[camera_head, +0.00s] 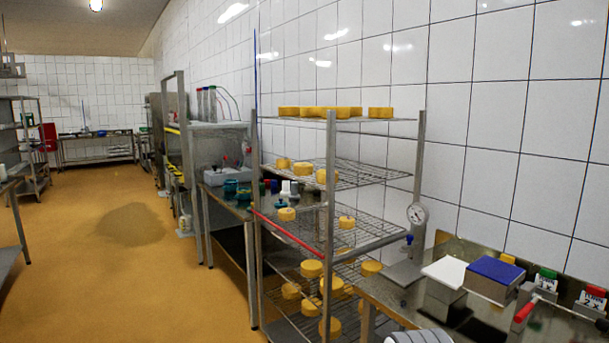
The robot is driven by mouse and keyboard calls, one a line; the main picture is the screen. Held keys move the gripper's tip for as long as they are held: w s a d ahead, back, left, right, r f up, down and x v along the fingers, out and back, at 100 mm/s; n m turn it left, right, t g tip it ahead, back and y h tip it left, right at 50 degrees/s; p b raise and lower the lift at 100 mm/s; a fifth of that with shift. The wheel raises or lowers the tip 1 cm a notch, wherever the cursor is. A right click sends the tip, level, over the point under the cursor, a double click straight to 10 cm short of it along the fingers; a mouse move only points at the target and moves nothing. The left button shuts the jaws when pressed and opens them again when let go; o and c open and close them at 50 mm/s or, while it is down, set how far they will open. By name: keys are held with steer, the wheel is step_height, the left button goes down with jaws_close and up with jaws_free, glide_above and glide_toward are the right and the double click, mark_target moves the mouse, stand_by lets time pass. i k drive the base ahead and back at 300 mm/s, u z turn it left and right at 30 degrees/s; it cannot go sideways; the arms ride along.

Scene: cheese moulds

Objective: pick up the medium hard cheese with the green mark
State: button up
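Several yellow cheeses stand on a wire shelf rack (331,210). A row of larger cheeses (325,112) and a separate one (380,113) sit on the top shelf. Smaller cheeses (302,168) are on the shelf below. Two cheeses, one on the left (287,214) and one on the right (346,222), sit on the middle shelf. Several more (312,268) are on the lower shelves, partly hidden by the wire and a post. I cannot make out a green mark on any cheese, nor tell which is medium hard.
A steel table (393,297) at the right front holds a scale (405,268), a white block (446,271), a blue-topped block (495,269) and small containers. Another table with jars (231,188) stands beyond the rack. The yellow floor (120,270) at left is open.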

mark_target(299, 169)
steer(key=u, duration=0.4)
steer(key=k, duration=1.3)
steer(key=u, duration=0.75)
steer(key=i, duration=2.9)
steer(key=z, duration=0.55)
steer(key=i, duration=1.4)
steer(key=z, duration=1.65)
steer(key=i, duration=1.05)
steer(key=z, duration=0.35)
steer(key=k, duration=0.2)
steer(key=z, duration=0.2)
